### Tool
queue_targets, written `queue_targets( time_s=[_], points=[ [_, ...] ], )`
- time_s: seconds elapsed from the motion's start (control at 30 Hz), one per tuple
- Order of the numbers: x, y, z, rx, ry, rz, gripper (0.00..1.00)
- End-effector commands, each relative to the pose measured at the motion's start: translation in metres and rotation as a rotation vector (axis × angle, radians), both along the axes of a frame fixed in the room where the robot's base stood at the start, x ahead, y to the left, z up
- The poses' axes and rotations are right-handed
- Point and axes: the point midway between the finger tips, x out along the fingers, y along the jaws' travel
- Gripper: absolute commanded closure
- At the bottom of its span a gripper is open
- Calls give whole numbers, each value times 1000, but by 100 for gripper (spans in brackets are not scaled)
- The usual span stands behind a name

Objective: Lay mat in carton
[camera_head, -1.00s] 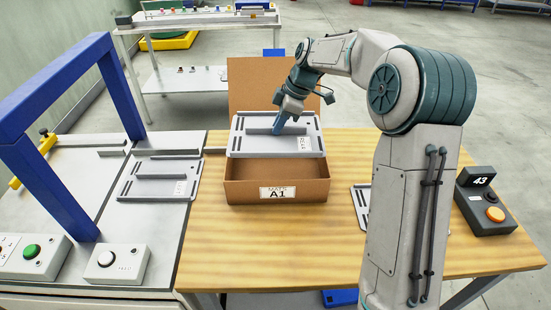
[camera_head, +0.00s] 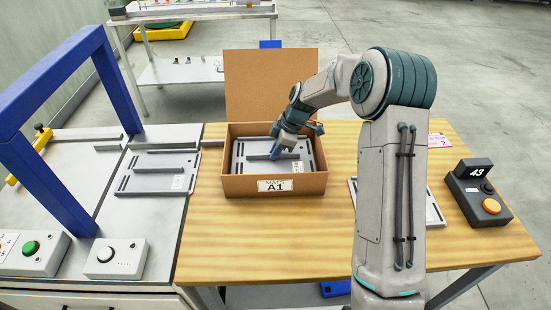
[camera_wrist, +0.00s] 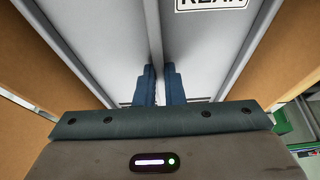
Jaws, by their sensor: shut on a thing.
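The grey mat (camera_head: 250,158) is inside the open cardboard carton (camera_head: 235,187) marked A1, which stands on the wooden table. The mat looks about level, below the carton's rim; whether it touches the floor I cannot tell. My gripper (camera_head: 277,152) reaches down into the carton and is shut on the mat's raised middle rib. In the wrist view, the blue fingers (camera_wrist: 159,88) close on the rib of the mat (camera_wrist: 110,40), with brown carton walls (camera_wrist: 30,65) on both sides.
Another grey mat (camera_head: 150,183) lies on the left bench near the blue gantry frame (camera_head: 115,85). A further mat (camera_head: 432,210) lies on the table, partly behind my arm. A box with an orange button (camera_head: 478,195) stands at right. The carton's lid (camera_head: 265,85) stands open behind.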

Motion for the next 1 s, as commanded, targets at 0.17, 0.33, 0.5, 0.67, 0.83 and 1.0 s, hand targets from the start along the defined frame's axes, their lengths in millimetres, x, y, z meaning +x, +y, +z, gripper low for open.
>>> queue_targets(
  time_s=[0.17, 0.33, 0.5, 0.67, 0.83, 1.0],
  points=[
    [-1, 1, -28, 1, 4, 0, 100],
    [0, 0, -36, 0, 0, -1, 100],
    [0, 0, -36, 0, 0, -1, 100],
    [0, 0, -38, 0, 1, -1, 72],
    [0, 0, -38, 0, 1, -1, 69],
    [0, 0, -36, 0, 1, -1, 69]
  ],
)
